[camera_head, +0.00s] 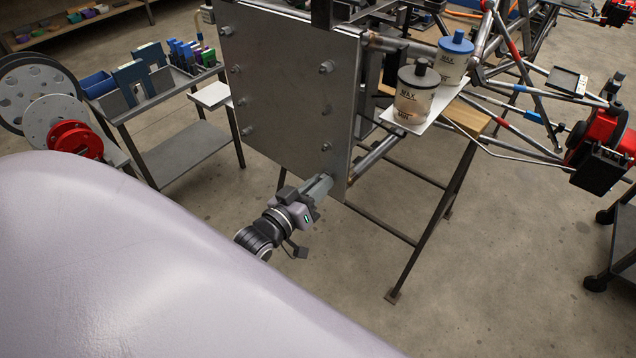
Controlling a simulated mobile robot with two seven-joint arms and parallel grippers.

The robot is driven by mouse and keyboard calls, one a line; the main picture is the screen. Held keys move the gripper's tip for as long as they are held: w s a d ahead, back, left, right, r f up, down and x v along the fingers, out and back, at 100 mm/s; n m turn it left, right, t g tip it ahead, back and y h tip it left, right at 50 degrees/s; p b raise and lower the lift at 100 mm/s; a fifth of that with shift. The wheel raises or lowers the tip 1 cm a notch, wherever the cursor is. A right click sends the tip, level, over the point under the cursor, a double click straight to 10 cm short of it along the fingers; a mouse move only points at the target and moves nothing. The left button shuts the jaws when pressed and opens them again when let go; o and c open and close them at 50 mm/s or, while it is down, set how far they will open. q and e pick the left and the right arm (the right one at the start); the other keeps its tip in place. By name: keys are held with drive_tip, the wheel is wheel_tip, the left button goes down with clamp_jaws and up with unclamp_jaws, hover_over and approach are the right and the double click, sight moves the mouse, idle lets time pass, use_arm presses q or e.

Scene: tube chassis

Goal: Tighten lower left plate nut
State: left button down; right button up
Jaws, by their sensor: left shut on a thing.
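The upright grey metal plate (285,85) stands at the upper centre, with several bolts with nuts on its face. A nut (247,131) shows at its lower left, and another nut (326,146) shows farther right. My left gripper (318,188) is in front of the plate's lower right edge, apart from the lower left nut. It is shut on a grey-green piece at its tip; whether this is a tool or a nut I cannot tell. The gripper hides that part of the plate's edge. My right gripper is not in view.
A tube frame (500,60) extends right behind the plate. Two lidded cups (414,95) stand on a white board beside it. A cart (165,90) with blue bins and reels (75,140) is at left. A trestle leg (430,230) stands below. My own pale body fills the lower left.

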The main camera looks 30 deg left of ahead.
use_arm(q)
drive_tip(key=shift+a+m+p, duration=0.15)
drive_tip(key=shift+m+p, duration=0.1)
drive_tip(key=shift+m, duration=5.45)
drive_tip(key=shift+a+m+p, duration=0.15)
drive_tip(key=shift+m+p, duration=0.1)
drive_tip(key=shift+m, duration=5.45)
drive_tip(key=c, duration=1)
unclamp_jaws()
drive_tip(key=shift+c, duration=0.2)
drive_tip(key=shift+r, duration=0.15)
drive_tip(key=shift+s, duration=0.1)
